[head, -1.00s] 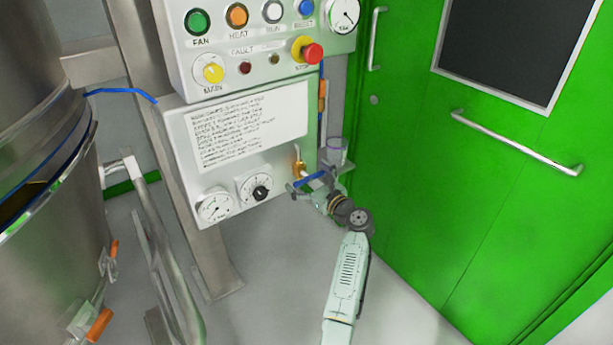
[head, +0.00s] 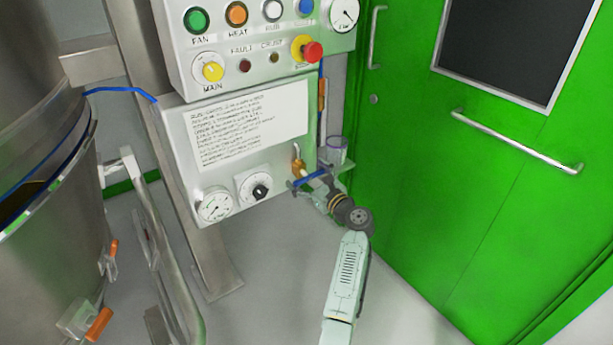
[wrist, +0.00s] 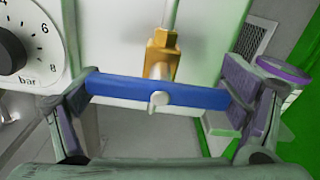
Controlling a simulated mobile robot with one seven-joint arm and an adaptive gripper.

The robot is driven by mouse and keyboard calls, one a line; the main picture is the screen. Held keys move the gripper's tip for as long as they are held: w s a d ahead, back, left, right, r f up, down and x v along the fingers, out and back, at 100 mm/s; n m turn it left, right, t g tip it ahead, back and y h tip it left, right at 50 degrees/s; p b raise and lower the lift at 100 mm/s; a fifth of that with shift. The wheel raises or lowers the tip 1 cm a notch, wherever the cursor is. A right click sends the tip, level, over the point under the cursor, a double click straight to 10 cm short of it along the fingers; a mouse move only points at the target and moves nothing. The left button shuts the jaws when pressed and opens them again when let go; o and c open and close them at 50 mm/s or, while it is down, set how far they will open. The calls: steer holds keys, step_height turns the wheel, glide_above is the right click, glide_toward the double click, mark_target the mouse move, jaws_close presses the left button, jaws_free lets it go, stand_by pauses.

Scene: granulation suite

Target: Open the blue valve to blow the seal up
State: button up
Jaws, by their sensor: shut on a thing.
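The blue valve handle (wrist: 190,94) is a straight blue bar with a pale screw at its middle, in front of a brass fitting (wrist: 161,52) on the panel's lower right. In the wrist view the bar lies crosswise, nearly level. My gripper (wrist: 160,100) is shut on the bar, one finger at each end. In the head view the blue handle (head: 312,176) shows small between the fingers of my gripper (head: 311,184), and the brass fitting (head: 298,166) is just above it. The seal (head: 60,175) shows as a blue line around the steel vessel at left.
A dial gauge (head: 215,205) and a black regulator knob (head: 260,191) sit left of the valve. A clear cup (head: 337,155) stands close to its right. The green door (head: 480,200) is further right. The vessel (head: 45,260) and a metal frame stand left.

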steer(key=shift+a+f, duration=0.1)
steer(key=n+b, duration=0.3)
steer(key=n, duration=0.2)
steer(key=shift+f+b, duration=0.15)
steer(key=shift+b, duration=0.2)
steer(key=n+b, duration=0.4)
steer(key=shift+n, duration=0.3)
steer(key=n+b, duration=0.4)
steer(key=shift+n+b, duration=1.55)
steer(key=shift+n, duration=0.55)
steer(key=o, duration=0.9)
